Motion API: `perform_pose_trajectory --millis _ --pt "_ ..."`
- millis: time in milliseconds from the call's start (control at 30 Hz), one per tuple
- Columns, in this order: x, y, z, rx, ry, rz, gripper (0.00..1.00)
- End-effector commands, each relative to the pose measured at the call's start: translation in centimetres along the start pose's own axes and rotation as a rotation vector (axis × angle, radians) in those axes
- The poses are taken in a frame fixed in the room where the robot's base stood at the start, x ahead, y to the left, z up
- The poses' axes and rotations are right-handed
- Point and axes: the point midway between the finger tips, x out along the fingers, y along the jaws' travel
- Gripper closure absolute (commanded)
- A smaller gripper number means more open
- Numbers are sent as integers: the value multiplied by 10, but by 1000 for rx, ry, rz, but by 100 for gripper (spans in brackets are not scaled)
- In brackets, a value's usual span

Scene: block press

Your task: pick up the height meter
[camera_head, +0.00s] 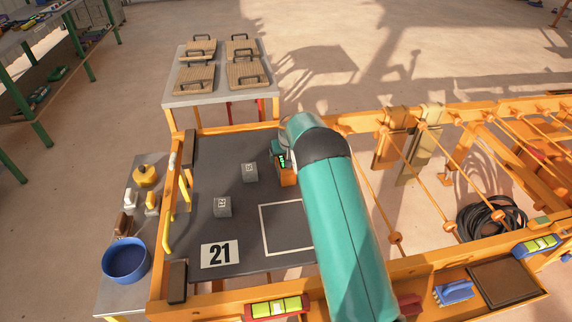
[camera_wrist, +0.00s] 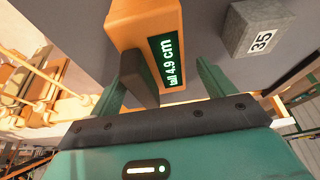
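The height meter (camera_head: 288,178) is an orange block on the dark board, right of the grey blocks, partly hidden by my teal arm. In the wrist view the height meter (camera_wrist: 130,22) shows a green display reading "tall 4.9 cm" and a dark grey bar jutting toward me. My gripper (camera_wrist: 160,70) is open, with its two teal fingers on either side of that bar. Gaps show between the bar and both fingers, wider on the right. In the head view the fingers are mostly hidden by my arm.
Grey block 35 (camera_wrist: 262,28) lies close right of the meter.

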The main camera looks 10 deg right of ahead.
Motion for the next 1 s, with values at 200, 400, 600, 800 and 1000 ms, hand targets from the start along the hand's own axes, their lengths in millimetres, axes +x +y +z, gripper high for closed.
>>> perform_pose_trajectory --millis 200,400,600,800,1000 --pt "0 0 0 0 0 0 61" --pt "-1 0 -1 0 2 0 83" --pt "-3 0 -2 0 3 0 83" --pt "-18 0 -9 -1 4 0 83" --pt "-46 -7 -10 -1 3 -1 83"
